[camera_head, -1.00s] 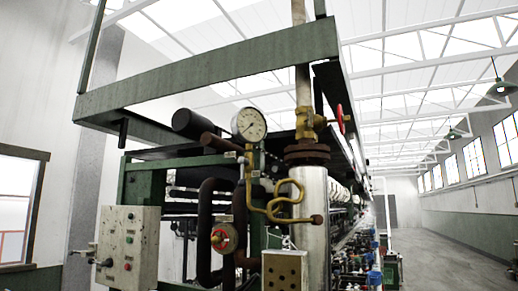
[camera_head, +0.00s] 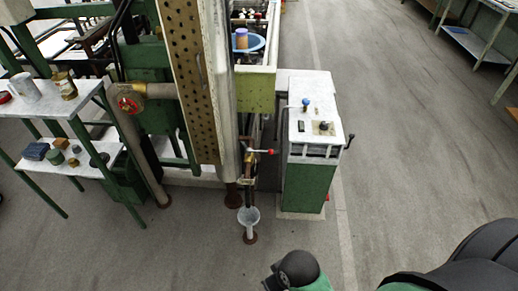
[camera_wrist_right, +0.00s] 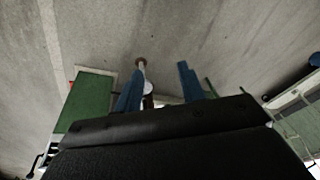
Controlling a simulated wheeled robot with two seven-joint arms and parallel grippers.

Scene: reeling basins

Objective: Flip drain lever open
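The drain lever (camera_head: 262,151) is a thin bar with a red tip, sticking out to the right from a valve low on the green machine in the head view. Below it, a pale funnel (camera_head: 248,215) stands on a short pipe with a brown floor flange. The funnel, partly hidden by a finger, also shows in the right wrist view (camera_wrist_right: 148,89). The lever cannot be made out there. My left gripper is not in view.
A green control cabinet (camera_head: 304,185) with a white top stands just right of the lever. A perforated brass panel (camera_head: 190,80) and a steel column rise left of it. A shelf rack (camera_head: 85,110) with small items is at left. The floor in front is free.

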